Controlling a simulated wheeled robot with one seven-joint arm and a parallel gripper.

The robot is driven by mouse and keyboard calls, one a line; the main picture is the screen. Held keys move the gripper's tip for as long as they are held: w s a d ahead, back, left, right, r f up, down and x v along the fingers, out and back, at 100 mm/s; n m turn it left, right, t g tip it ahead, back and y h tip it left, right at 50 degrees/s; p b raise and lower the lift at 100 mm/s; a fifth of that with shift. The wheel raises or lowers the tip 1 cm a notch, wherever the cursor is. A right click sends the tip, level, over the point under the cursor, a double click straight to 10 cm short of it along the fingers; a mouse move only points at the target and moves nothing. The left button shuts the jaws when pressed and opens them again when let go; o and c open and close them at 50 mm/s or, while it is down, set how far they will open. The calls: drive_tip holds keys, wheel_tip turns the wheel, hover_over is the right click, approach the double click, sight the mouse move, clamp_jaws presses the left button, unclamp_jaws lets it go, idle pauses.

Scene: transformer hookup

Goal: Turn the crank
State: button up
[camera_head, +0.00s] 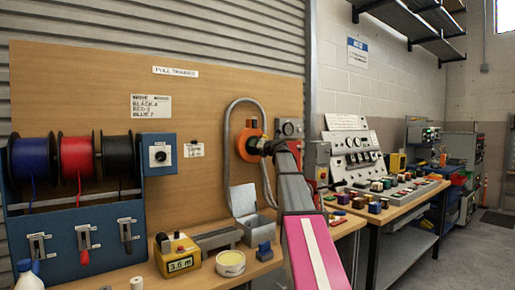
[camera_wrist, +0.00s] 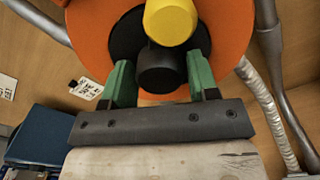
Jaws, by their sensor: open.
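The crank is an orange disc (camera_head: 245,141) on the upright wooden board, partly hidden behind my arm in the head view. In the wrist view the orange disc (camera_wrist: 90,38) fills the top, with a black hub, a yellow knob (camera_wrist: 171,20) and a dark grey cylinder (camera_wrist: 161,72) below the knob. My gripper (camera_wrist: 160,75) is at the crank, its two green fingers on either side of the dark cylinder. The fingers are open. Whether either finger touches the cylinder I cannot tell.
A grey conduit (camera_head: 227,125) arches beside the disc. Blue, red and black wire spools (camera_head: 76,152) are at the left. A yellow meter box (camera_head: 177,255), a tape roll (camera_head: 230,263) and an open grey box (camera_head: 243,203) stand on the bench below. A control bench is at the right.

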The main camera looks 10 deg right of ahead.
drive_tip(key=shift+o, duration=1)
drive_tip(key=shift+s, duration=0.15)
drive_tip(key=v, duration=1)
drive_tip(key=shift+s+d, duration=0.15)
drive_tip(key=shift+s, duration=0.15)
